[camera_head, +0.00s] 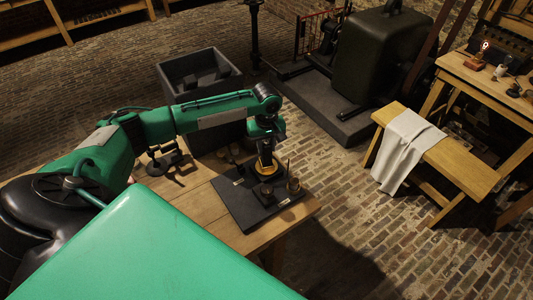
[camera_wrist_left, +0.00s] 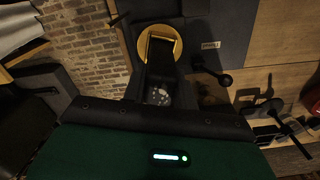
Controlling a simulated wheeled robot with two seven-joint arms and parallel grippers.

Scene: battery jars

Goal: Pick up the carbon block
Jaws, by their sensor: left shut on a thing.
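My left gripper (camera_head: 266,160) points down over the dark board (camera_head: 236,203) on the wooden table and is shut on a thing. In the left wrist view, a dark block, seemingly the carbon block (camera_wrist_left: 160,55), sits between the fingers, in front of a round brass-coloured piece (camera_wrist_left: 173,32). The brass-coloured piece also shows just below the fingers in the head view (camera_head: 266,171). Whether the block touches it I cannot tell. A small dark squat object (camera_head: 264,193) stands on the board nearby. My right gripper is not in view.
A dark stand (camera_head: 160,161) is on the table's left part. A grey bin (camera_head: 199,64) with dark pieces stands behind. A bench with a white cloth (camera_head: 407,146) is at right.

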